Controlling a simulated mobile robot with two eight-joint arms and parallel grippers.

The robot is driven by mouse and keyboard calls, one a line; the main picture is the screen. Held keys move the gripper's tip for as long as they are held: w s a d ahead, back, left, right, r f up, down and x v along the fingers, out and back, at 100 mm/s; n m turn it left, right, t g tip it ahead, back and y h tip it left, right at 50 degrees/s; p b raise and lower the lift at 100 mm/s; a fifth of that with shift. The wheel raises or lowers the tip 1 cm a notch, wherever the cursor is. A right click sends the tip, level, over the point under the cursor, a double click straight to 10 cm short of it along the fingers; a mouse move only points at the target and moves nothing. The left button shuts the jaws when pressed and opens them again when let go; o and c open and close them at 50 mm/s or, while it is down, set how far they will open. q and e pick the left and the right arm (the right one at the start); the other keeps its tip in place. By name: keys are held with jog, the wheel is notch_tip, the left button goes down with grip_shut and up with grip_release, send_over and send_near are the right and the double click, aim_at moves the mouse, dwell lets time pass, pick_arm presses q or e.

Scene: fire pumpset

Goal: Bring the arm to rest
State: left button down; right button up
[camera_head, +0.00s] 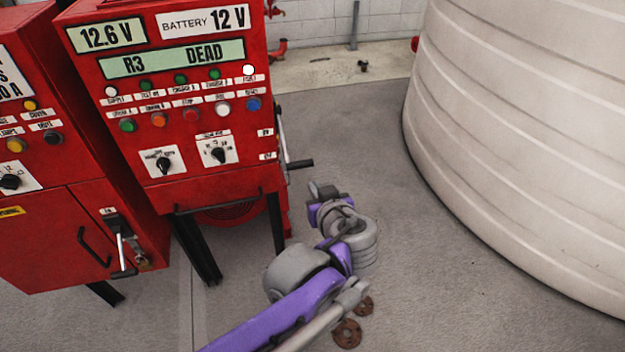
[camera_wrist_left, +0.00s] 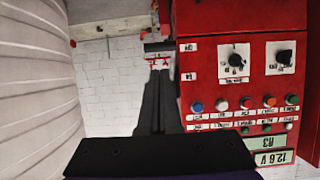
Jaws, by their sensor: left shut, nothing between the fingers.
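My left arm (camera_head: 305,305) comes in from the bottom of the head view and reaches up beside the red control panel (camera_head: 190,88). Its far end, with the left gripper (camera_head: 322,190), is over the floor to the right of the panel, below the black side handle (camera_head: 299,164). In the left wrist view the dark fingers of the left gripper (camera_wrist_left: 159,74) are together and empty. The panel, upside down there (camera_wrist_left: 240,80), is to their right. I see no contact with it. My right gripper is in neither view.
A large pale ribbed tank (camera_head: 530,130) stands at the right. A second red cabinet (camera_head: 60,225) with a lever handle (camera_head: 122,250) is at the left. Rusty round pieces (camera_head: 347,333) lie on the floor below my arm. Grey floor (camera_head: 450,270) is clear between arm and tank.

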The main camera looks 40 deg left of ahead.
pick_arm(q)
jog(key=shift+s, duration=0.1)
dwell(0.5)
jog(key=s+d+f+m+g+h+p, duration=0.3)
jog(key=s+d+f+m+h+p, duration=0.1)
jog(key=s+d+f+m+h, duration=0.6)
jog(key=s+d+f, duration=0.1)
jog(key=s, duration=0.2)
jog(key=shift+s, duration=0.1)
